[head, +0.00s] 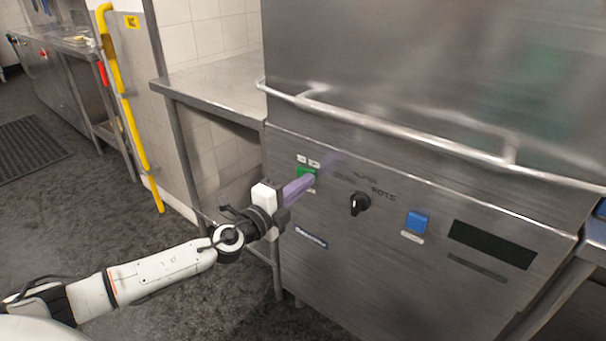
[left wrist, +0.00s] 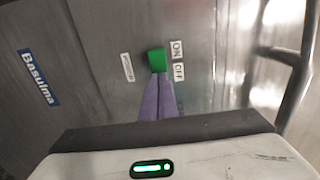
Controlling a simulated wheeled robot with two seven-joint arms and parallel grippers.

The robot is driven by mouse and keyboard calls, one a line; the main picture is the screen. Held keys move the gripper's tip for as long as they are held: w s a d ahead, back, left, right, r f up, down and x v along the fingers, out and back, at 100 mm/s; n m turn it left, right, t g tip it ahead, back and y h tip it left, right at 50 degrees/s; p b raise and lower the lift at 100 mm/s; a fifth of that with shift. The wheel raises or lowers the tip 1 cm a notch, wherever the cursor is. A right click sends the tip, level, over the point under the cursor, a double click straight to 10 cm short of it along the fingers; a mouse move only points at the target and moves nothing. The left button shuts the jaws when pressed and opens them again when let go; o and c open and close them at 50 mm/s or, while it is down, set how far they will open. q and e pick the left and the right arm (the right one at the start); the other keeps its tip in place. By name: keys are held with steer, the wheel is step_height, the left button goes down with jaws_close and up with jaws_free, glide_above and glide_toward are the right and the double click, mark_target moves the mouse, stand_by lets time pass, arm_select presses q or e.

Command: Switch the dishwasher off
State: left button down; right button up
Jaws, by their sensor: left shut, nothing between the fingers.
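The dishwasher (head: 340,265) is a large steel machine with a front panel. A green switch (head: 305,172) sits at the panel's upper left, below two small white labels. In the left wrist view the green switch (left wrist: 157,60) lies beside labels reading ON and OFF (left wrist: 178,72). My left gripper (head: 312,178) has purple fingers, shut with nothing between them. Its tips are at the switch's edge, on or just in front of it; I cannot tell if they touch. The fingers hide part of the switch. My right gripper is not in view.
The panel also has a black knob (head: 359,203), a blue button (head: 416,222) and a dark display (head: 492,244). A long handle bar (head: 420,142) runs across above the panel. A steel table (head: 215,90) adjoins at left, and a yellow pipe (head: 125,110) stands beyond it.

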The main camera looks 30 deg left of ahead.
arm_select(q)
steer(key=shift+s, duration=0.15)
steer(key=s+b, duration=0.1)
steer(key=s, duration=0.6)
steer(key=shift+s+a, duration=0.3)
steer(key=shift+s, duration=0.1)
stand_by(0.3)
stand_by(0.4)
steer(key=s+d+f+n+g+y+p, duration=0.1)
steer(key=s+d+f+n+g+p, duration=0.4)
steer(key=s+f+n, duration=0.55)
steer(key=s+d+f+n+g+h+p, duration=0.1)
steer(key=s+d+f+n+g, duration=0.1)
steer(key=s+d, duration=0.4)
steer(key=s+d+f+n+g+h+p, duration=0.1)
steer(key=s+d+f+n+g, duration=0.1)
steer(key=s+d+f+n, duration=0.2)
steer(key=s+d+f, duration=0.3)
steer(key=d, duration=0.2)
steer(key=shift+d, duration=0.2)
